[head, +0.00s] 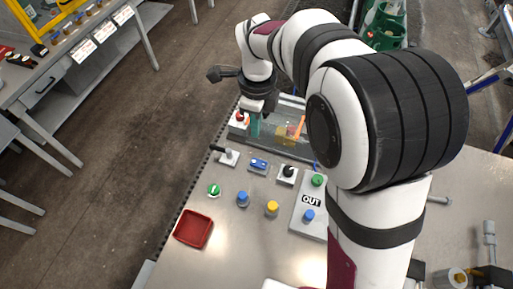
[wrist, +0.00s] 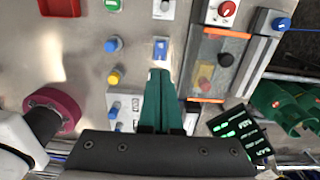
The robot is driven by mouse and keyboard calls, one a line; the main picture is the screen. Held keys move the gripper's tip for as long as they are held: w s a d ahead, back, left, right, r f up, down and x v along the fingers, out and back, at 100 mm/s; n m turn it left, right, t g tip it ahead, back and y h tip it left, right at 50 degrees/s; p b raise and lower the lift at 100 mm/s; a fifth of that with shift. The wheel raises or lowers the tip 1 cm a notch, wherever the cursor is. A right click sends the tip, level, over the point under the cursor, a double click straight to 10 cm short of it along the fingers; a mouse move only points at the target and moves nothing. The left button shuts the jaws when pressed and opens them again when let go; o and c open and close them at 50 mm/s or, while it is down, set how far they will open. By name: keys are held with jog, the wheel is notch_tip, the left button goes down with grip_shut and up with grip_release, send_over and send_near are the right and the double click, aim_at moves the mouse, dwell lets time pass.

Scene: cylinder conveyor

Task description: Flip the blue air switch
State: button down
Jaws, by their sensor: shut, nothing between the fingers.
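In the wrist view the blue air switch (wrist: 160,48) shows just beyond the tips of my gripper (wrist: 162,72). My gripper has green fingers, shut together with nothing between them. In the head view my gripper (head: 254,132) points down behind the switch, near the clear-sided conveyor. I see no clear contact between fingers and switch; their height above it is hard to tell.
A red knob (head: 240,117) stands near my gripper. Green, blue and yellow buttons (head: 272,208), an OUT panel (head: 311,200) and a red tray (head: 194,229) lie in front. The conveyor (head: 285,135) is behind.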

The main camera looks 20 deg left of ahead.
aim_at(255, 162)
notch_tip(255, 162, down, 14)
jog(key=shift+a+r, duration=0.1)
jog(key=shift+a, duration=0.05)
dwell(0.4)
